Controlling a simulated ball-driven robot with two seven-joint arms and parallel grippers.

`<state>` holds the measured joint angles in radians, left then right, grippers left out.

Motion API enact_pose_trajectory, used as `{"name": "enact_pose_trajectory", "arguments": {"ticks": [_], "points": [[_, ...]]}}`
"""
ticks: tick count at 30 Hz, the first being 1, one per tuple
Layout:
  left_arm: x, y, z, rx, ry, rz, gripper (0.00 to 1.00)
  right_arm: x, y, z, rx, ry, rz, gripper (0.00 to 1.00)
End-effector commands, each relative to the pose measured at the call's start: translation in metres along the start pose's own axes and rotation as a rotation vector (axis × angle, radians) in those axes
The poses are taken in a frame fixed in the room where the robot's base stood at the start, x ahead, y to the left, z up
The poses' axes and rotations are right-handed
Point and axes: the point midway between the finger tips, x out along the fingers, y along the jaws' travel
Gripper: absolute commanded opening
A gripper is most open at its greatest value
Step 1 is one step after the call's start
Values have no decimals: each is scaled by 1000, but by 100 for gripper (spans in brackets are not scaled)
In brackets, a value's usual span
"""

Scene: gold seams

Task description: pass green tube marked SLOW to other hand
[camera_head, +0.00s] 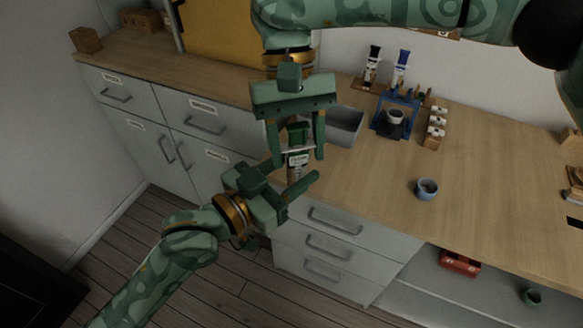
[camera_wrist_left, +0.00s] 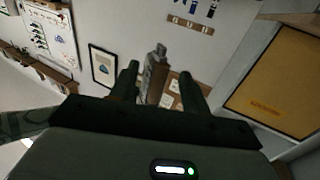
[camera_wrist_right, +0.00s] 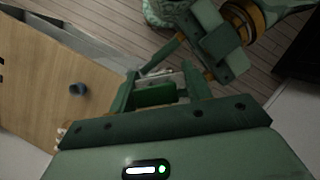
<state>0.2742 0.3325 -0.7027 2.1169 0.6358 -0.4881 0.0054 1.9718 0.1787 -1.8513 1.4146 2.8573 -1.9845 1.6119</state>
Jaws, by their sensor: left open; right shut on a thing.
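The green tube has a green cap (camera_head: 298,134), a pale label (camera_head: 298,160) and a narrow lower part (camera_head: 294,176); the label's word is too small to read. My right gripper (camera_head: 297,148) reaches down from the top and is shut on the tube, holding it upright above the counter's front edge. The green part also shows between its fingers in the right wrist view (camera_wrist_right: 155,94). My left gripper (camera_head: 291,172) comes from the lower left and is open, its fingers either side of the tube's lower part.
The wooden counter (camera_head: 470,185) has a grey bin (camera_head: 345,126) just behind the grippers. A blue stand (camera_head: 396,116), a wooden rack (camera_head: 435,128) and a blue cup (camera_head: 427,189) stand to the right. Drawers (camera_head: 325,245) lie below. The floor in front is clear.

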Motion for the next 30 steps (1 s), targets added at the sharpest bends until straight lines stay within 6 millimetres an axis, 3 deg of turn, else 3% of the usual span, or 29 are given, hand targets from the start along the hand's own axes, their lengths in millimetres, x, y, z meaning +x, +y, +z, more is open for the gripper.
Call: {"name": "enact_pose_trajectory", "arguments": {"ticks": [6,11,12,14,15,17,26,30], "points": [[0,0,0,1,0,0,47,0,0,0,0,0,0,26],[0,-1,0,1,0,-1,2,0,0,0,0,0,0,26],[0,-1,0,2,0,-2,0,0,0,0,0,-1,1,26],[0,-1,0,2,-1,-3,0,0,0,0,0,-1,1,26],[0,-2,0,2,0,-3,0,0,0,0,0,-1,1,60],[0,-2,0,2,0,-3,0,0,0,0,0,-1,1,74],[0,-1,0,1,0,-1,0,0,0,-3,2,9,-9,74],[0,0,0,1,0,-1,0,-6,-5,-31,16,109,-91,74]]}}
